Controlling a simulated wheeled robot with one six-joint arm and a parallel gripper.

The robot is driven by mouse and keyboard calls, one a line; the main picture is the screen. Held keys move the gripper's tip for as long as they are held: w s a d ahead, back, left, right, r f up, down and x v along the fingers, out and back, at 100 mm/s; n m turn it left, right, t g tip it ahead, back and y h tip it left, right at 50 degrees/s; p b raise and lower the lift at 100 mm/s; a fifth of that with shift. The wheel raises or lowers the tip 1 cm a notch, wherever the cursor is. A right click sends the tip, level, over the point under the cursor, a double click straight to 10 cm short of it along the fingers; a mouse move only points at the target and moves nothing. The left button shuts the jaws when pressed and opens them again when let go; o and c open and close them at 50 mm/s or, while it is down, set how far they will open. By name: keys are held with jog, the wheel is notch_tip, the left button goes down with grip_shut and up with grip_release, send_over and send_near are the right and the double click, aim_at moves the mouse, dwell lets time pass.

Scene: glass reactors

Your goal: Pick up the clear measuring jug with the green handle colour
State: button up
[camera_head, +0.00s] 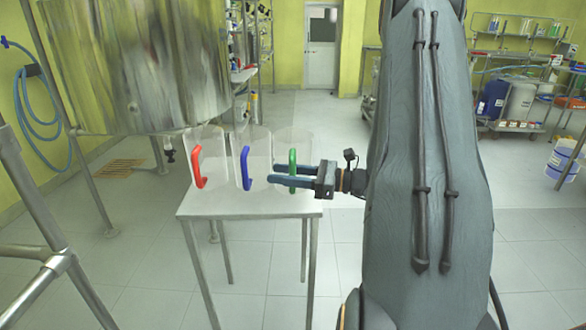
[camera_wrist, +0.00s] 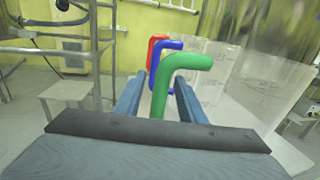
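The clear measuring jug (camera_head: 300,142) with the green handle (camera_head: 292,158) stands upright at the right end of a row of jugs on a small table (camera_head: 245,205). My gripper (camera_head: 272,173) reaches in from the right at handle height. In the wrist view the green handle (camera_wrist: 186,64) stands between my two blue fingers, with a gap at the left finger. The fingers are apart, and I cannot tell whether the right one touches the handle. The clear jug body (camera_wrist: 240,85) lies to the right of the handle there.
A jug with a blue handle (camera_head: 246,168) and one with a red handle (camera_head: 198,167) stand to the left on the same table. Metal rails (camera_head: 55,265) stand at the left. The floor right of the table is clear.

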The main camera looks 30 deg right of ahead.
jog(key=shift+w+a, duration=0.35)
jog(key=shift+a, duration=0.05)
grip_shut()
jog(key=shift+r, duration=0.1)
